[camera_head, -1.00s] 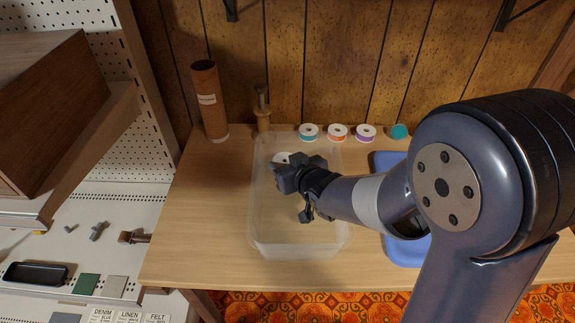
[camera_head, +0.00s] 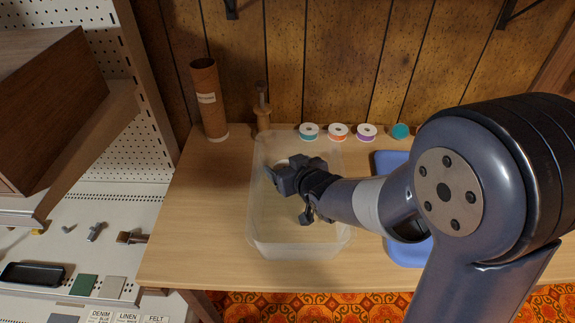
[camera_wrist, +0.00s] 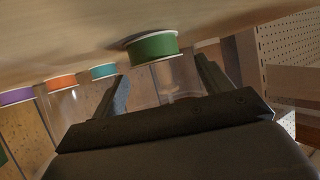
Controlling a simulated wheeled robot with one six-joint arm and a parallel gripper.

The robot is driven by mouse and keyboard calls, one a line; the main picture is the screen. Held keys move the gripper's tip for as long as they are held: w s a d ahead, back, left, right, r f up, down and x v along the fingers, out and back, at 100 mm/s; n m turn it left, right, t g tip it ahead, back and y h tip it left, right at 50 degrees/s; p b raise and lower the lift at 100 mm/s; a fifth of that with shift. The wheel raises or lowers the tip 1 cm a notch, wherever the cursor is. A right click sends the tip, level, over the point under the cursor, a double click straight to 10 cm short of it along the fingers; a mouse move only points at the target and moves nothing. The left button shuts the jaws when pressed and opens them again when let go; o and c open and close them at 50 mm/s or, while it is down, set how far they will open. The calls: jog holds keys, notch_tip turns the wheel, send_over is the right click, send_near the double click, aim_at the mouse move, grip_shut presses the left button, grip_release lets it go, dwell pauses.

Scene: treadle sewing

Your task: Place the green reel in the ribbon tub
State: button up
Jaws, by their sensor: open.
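The green reel (camera_wrist: 153,46) has white rims and sits on the floor of the ribbon tub, appearing upside down in the wrist view. In the head view a part of its white top (camera_head: 281,162) shows behind my gripper. The ribbon tub (camera_head: 262,242) is a translucent box on the table. My gripper (camera_head: 277,180) is low over the tub's left middle. Its two fingers are spread in the wrist view (camera_wrist: 165,82), with the green reel just beyond their tips and nothing visibly between them. I cannot tell whether a finger touches the reel.
Teal (camera_head: 309,132), orange (camera_head: 338,132) and purple (camera_head: 367,132) reels stand in a row behind the tub, with a teal round item (camera_head: 400,131) to their right. A cardboard tube (camera_head: 210,100) and a wooden spindle (camera_head: 263,115) stand at the back left. A blue mat (camera_head: 385,160) lies right.

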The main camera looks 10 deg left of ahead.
jog(key=shift+r+p, duration=0.8)
jog(key=shift+p, duration=0.05)
jog(key=v, duration=0.7)
jog(key=shift+s+d+f+p, duration=0.15)
jog(key=shift+s+d+p, duration=0.05)
jog(key=shift+p, duration=0.2)
